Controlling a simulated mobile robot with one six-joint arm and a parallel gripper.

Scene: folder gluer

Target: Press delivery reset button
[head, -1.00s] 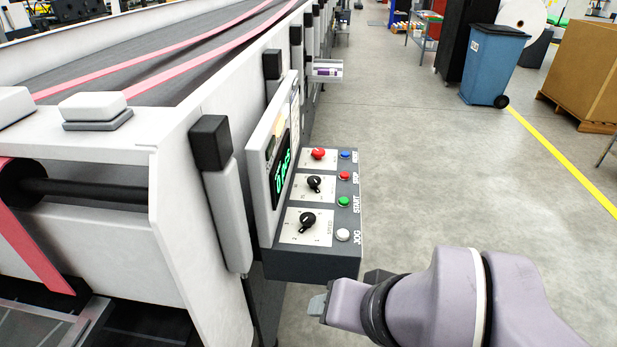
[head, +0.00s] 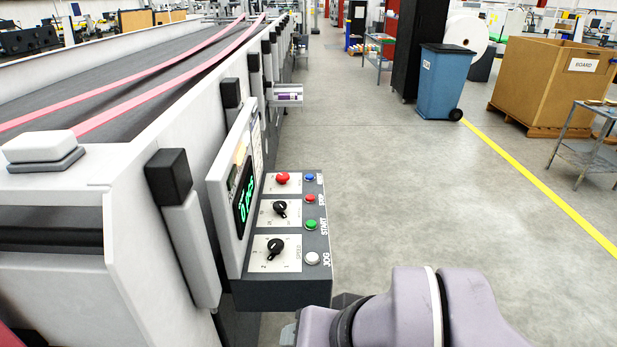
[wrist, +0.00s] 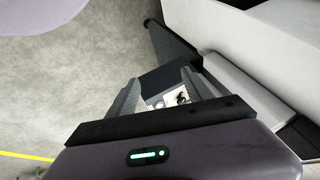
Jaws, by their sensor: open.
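The control panel (head: 283,293) sticks out from the side of the machine. Its outer column has a blue button (head: 309,177) at the far end, then a red button (head: 310,198), a green button (head: 310,224) and a white button (head: 312,258) nearest me. The blue button's label is too small to read clearly now. My gripper (wrist: 160,92) is open in the wrist view, with part of the panel, including a black knob (wrist: 182,98), showing between its fingers. In the head view it is mostly hidden behind my arm, below the panel's near edge, apart from the buttons.
A red mushroom button (head: 282,178) and two black knobs stand on the panel's inner side, beside an upright display (head: 243,195). A small shelf (head: 287,95) juts out farther along. The floor right of the panel is clear up to a blue bin (head: 442,85).

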